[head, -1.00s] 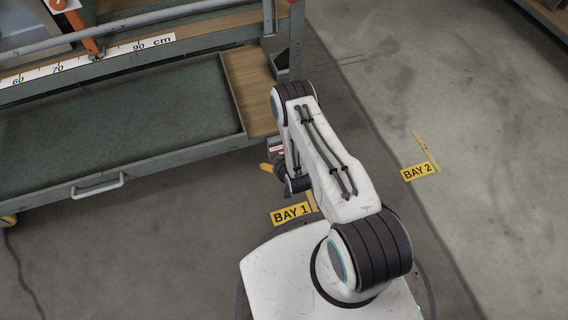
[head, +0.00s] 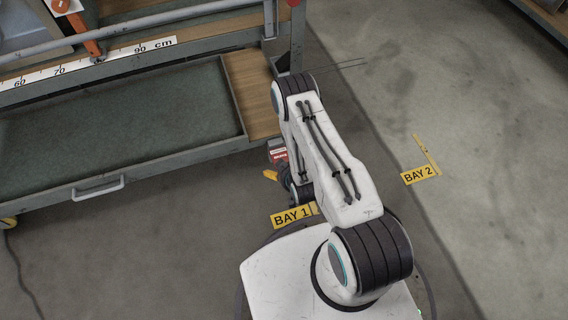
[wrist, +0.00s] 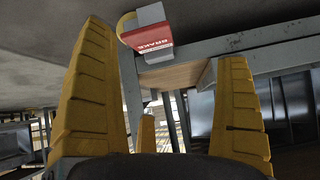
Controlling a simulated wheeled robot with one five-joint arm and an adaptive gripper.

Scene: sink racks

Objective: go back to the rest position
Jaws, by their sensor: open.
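My arm is folded above my white base. Beyond the fingers in the wrist view is a red and grey block marked BRAKE (wrist: 152,38). It also shows as a red patch in the head view (head: 278,155), partly hidden by my arm.
A workbench with a green mat (head: 120,120), a wooden strip (head: 250,92) and a front handle (head: 98,188) fills the left. Floor labels BAY 1 (head: 290,216) and BAY 2 (head: 419,174) lie nearby. The floor on the right is clear.

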